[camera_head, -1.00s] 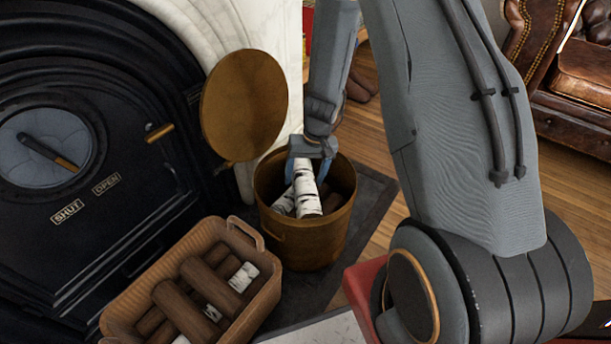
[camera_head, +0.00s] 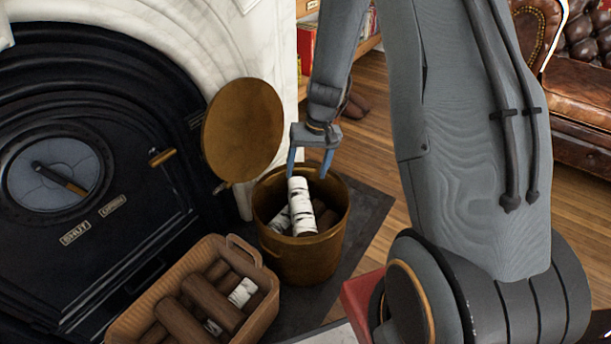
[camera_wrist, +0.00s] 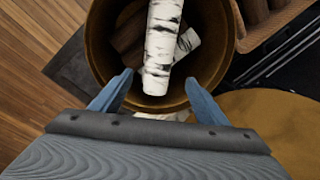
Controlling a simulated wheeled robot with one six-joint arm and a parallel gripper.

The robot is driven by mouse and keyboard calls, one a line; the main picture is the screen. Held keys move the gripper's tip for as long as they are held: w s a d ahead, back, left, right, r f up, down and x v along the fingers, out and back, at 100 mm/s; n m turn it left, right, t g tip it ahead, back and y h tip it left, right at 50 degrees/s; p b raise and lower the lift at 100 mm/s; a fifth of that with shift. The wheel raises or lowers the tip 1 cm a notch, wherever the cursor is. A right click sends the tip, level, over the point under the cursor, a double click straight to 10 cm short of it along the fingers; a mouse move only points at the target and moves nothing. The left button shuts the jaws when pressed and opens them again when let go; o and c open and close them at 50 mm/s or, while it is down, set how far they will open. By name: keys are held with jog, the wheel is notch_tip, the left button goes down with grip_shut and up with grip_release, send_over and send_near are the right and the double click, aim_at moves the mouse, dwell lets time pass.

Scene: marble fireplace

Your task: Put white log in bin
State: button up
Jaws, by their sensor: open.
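A white birch log (camera_head: 301,206) stands tilted inside the round brass bin (camera_head: 300,259), its upper end near the rim. More white bark (camera_head: 281,221) shows beside it, and brown logs lie in the bin too. In the wrist view the white log (camera_wrist: 162,45) lies across the bin's opening, with its near end between and just ahead of my fingers. My gripper (camera_head: 308,172) is open above the bin, its two blue fingers spread apart. In the wrist view my gripper (camera_wrist: 155,95) holds nothing.
A wicker basket (camera_head: 259,321) with brown and white-barked logs stands at the front left. The bin's round lid (camera_head: 243,130) stands up at its left. The black stove door (camera_head: 75,200) is farther left. A dark mat (camera_head: 371,217) lies under the bin.

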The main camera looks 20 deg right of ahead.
jog(key=s+a+r+n, duration=0.2)
jog(key=s+a+r, duration=0.35)
jog(key=a, duration=0.25)
jog(key=s+a+r+n, duration=0.2)
jog(key=s+a+r, duration=0.3)
jog(key=a, duration=0.4)
jog(key=s+a+r+n, duration=0.2)
jog(key=s+a+r, duration=0.1)
jog(key=s, duration=0.5)
jog(key=s+a+r+n+h, duration=0.1)
jog(key=s+a+r+n, duration=0.2)
jog(key=s, duration=0.6)
notch_tip(320, 180, up, 2)
jog(key=shift+a+r, duration=0.1)
jog(key=shift+a, duration=0.35)
jog(key=shift+s, duration=0.1)
